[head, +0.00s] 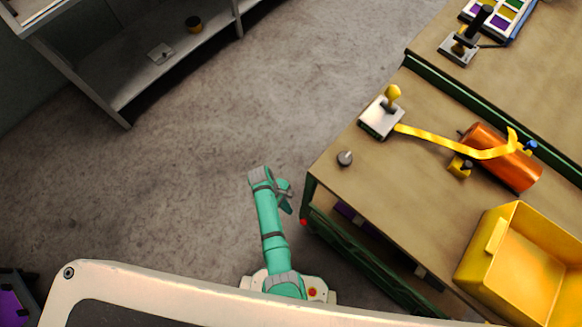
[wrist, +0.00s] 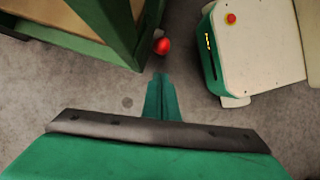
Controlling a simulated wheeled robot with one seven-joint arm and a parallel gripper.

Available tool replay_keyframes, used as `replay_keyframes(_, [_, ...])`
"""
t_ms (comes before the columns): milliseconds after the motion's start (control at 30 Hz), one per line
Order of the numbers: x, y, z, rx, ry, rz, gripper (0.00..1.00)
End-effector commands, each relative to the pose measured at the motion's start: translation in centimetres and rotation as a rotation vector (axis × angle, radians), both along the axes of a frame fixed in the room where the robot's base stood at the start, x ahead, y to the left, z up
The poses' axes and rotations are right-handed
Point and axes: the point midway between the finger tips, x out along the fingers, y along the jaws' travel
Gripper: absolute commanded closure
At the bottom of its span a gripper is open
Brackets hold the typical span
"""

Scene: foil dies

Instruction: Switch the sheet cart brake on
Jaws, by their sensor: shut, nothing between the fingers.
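The sheet cart appears to be the green-framed cart with a wooden top (head: 335,185); its green corner post also shows in the wrist view (wrist: 115,30). A red ball knob (head: 303,222) sits low at the cart's near left corner. It also shows in the wrist view (wrist: 162,46), just beyond my fingertips. It may be the brake's handle; its on or off position cannot be told. My gripper (head: 288,209) is shut and empty, left of the knob. In the wrist view its closed fingers (wrist: 161,78) point at the knob, with a small gap in the picture.
On the cart top are a yellow-knobbed lever box (head: 379,118), an orange roll (head: 500,160) with a yellow strap, a grey knob (head: 345,158) and a yellow bin (head: 530,270). A grey shelf (head: 130,85) stands at upper left. The floor left of the cart is clear.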

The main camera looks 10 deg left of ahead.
Motion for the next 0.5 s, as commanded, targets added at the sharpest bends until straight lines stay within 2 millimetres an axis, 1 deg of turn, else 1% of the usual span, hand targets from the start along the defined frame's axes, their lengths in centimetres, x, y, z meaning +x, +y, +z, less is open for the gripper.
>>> replay_keyframes(100, [0.4,0.3,2.0,0.002,-0.003,-0.005,1.0])
replay_keyframes(300, [0.6,1.1,4.8,0.001,-0.003,-0.005,1.0])
replay_keyframes(400, [0.7,1.4,5.6,0.001,-0.001,-0.002,1.0])
replay_keyframes(500, [0.7,1.6,6.0,0.001,-0.001,0.001,1.0])
